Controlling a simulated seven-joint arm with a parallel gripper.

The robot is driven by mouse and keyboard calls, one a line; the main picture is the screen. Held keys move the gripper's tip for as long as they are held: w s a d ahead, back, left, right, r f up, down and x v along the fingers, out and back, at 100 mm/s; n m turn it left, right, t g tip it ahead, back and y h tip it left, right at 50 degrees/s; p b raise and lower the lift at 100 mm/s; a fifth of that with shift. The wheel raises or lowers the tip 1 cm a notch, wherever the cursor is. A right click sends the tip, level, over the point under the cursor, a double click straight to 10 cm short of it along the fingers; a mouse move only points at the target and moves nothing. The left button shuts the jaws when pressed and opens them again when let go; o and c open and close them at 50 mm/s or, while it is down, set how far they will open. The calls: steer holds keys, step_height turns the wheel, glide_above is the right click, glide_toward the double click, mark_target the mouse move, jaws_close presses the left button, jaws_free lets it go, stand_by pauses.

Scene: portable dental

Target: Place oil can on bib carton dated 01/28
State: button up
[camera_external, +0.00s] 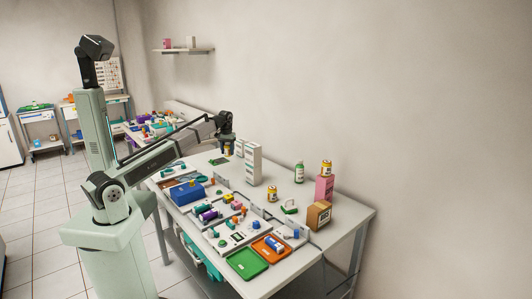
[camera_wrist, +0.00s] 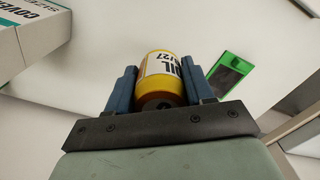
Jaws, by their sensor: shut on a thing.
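My gripper (camera_wrist: 160,88) is shut on a yellow can (camera_wrist: 163,68) with a white label reading part of "OIL" and "/27". In the external view my gripper (camera_external: 227,145) is over the far part of the table, left of two tall white cartons (camera_external: 252,165). The held can shows there as a small yellow patch (camera_external: 228,151). Another yellow can (camera_external: 272,194) stands mid-table, and one more (camera_external: 326,168) stands on a pink box (camera_external: 324,189). I cannot read any date on the cartons, so I cannot tell which is the bib carton dated 01/28.
A white carton (camera_wrist: 30,35) with "COVERS" lettering is left of the can in the wrist view. A green-edged dark item (camera_wrist: 230,75) lies to the right.

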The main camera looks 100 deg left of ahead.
steer(key=w+r+m, duration=0.4)
steer(key=w, duration=1)
step_height(320, 180, up, 5)
steer(key=m, duration=1.3)
glide_above(319, 206)
steer(key=shift+a+f, duration=0.15)
steer(key=shift+f, duration=4.7)
steer(key=shift+f, duration=0.1)
steer(key=o, duration=1.1)
